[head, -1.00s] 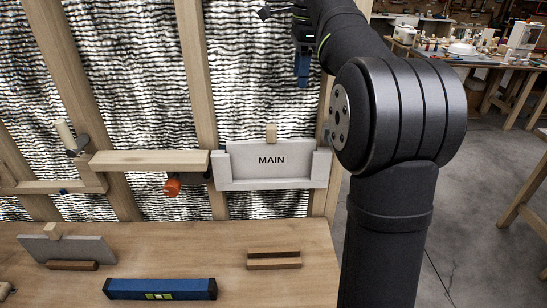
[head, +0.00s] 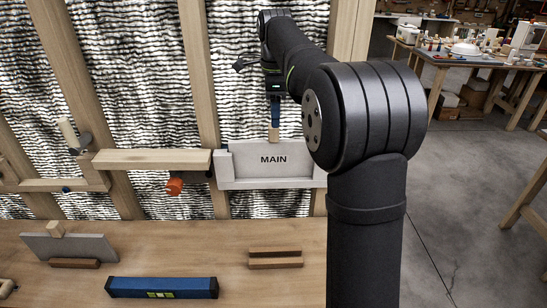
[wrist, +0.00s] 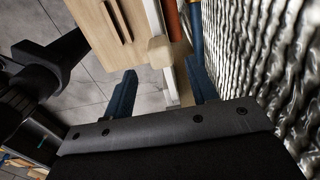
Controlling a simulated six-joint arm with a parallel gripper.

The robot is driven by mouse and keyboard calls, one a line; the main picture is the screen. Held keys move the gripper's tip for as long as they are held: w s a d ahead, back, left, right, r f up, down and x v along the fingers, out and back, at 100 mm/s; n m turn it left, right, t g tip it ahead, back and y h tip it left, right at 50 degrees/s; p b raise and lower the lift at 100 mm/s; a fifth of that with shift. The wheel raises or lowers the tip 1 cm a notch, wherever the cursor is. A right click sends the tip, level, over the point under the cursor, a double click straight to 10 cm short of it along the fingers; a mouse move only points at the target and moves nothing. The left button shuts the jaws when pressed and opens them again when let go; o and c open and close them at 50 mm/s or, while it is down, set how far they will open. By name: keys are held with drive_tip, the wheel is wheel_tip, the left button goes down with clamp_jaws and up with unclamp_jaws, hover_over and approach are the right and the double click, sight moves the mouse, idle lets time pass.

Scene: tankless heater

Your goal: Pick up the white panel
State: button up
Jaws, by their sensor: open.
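The white panel (head: 258,160), marked MAIN, stands upright in a pale holder (head: 268,183) on the stud wall. A small wooden knob (head: 274,134) sticks up from its top edge. My gripper (head: 274,121) points down just above this knob, with its blue fingers in line with it. In the wrist view, my gripper (wrist: 162,88) has its two blue fingers apart, with nothing held between them. The knob (wrist: 159,51) shows beyond the fingers, roughly between them. Only thin pale edges of the panel and holder show there, and I cannot tell them apart.
The workbench (head: 215,245) below holds a grey panel (head: 70,247) with a wooden knob, a blue level (head: 161,288) and an empty slotted wooden block (head: 275,259). A wooden ledge (head: 152,160) and an orange valve handle (head: 175,187) lie left of the holder. Crinkled foil insulation (wrist: 262,60) is close by.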

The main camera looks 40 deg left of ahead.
sight(274, 131)
wheel_tip(274, 131, down, 7)
drive_tip(key=shift+a+r, duration=0.15)
drive_tip(key=shift+r, duration=0.05)
idle(0.3)
clamp_jaws()
drive_tip(key=shift+r, duration=0.15)
